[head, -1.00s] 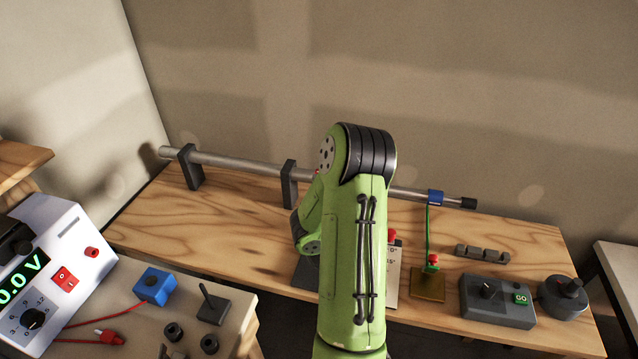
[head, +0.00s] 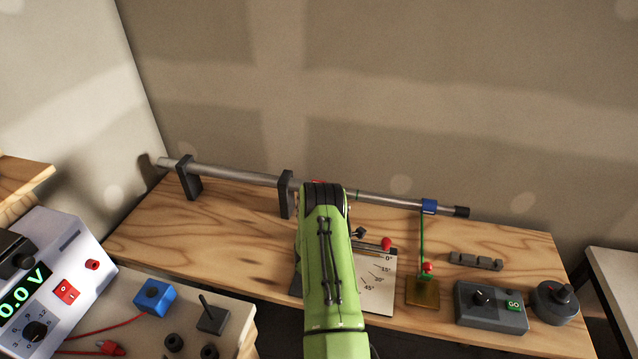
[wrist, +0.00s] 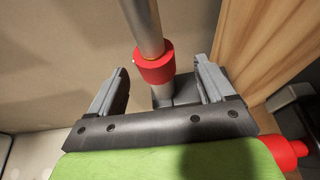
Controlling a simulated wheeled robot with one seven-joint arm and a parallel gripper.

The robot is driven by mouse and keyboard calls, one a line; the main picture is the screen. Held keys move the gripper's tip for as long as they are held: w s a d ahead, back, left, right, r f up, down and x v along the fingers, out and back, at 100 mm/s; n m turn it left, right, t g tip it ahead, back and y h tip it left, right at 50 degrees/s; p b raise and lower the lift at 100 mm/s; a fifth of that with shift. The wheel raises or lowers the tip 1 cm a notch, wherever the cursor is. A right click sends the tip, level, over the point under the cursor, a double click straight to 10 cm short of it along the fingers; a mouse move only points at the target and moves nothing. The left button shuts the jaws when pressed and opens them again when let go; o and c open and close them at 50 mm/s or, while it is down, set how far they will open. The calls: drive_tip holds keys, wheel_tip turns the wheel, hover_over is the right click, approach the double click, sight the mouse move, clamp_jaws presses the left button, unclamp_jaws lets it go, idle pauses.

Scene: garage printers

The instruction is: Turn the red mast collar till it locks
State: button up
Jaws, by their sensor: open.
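The red mast collar (wrist: 154,68) is a ring around the grey mast (wrist: 144,22) in the wrist view. My gripper (wrist: 161,76) is open, with one finger on each side of the collar and a visible gap to it on both sides. I cannot tell from this angle how deep the fingers reach along it. In the head view the long mast (head: 235,174) lies nearly level above the wooden bench. Only a sliver of the red collar (head: 318,182) shows above my green arm, which hides the gripper there.
Dark brackets (head: 286,194) hold the mast. A blue clamp (head: 429,206) with a green line sits farther right along it. A red-knobbed lever (head: 386,243) and angle card (head: 378,285) are right of my arm. A grey GO box (head: 490,307) stands at the right.

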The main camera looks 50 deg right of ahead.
drive_tip(key=p+x, duration=0.1)
drive_tip(key=x, duration=0.1)
drive_tip(key=r+p+x, duration=0.1)
drive_tip(key=p+x, duration=0.1)
drive_tip(key=shift+w+d, duration=0.15)
drive_tip(key=shift+w, duration=0.3)
drive_tip(key=shift+x, duration=0.85)
drive_tip(key=shift+f, duration=0.15)
drive_tip(key=c, duration=0.9)
drive_tip(key=p, duration=0.3)
drive_tip(key=shift+s+r+y, duration=0.1)
drive_tip(key=shift+r+y, duration=0.15)
drive_tip(key=shift+y, duration=0.05)
drive_tip(key=shift+c, duration=0.2)
drive_tip(key=shift+f+m+g+y+p, duration=0.3)
drive_tip(key=shift+g+p, duration=0.1)
drive_tip(key=shift+p, duration=0.5)
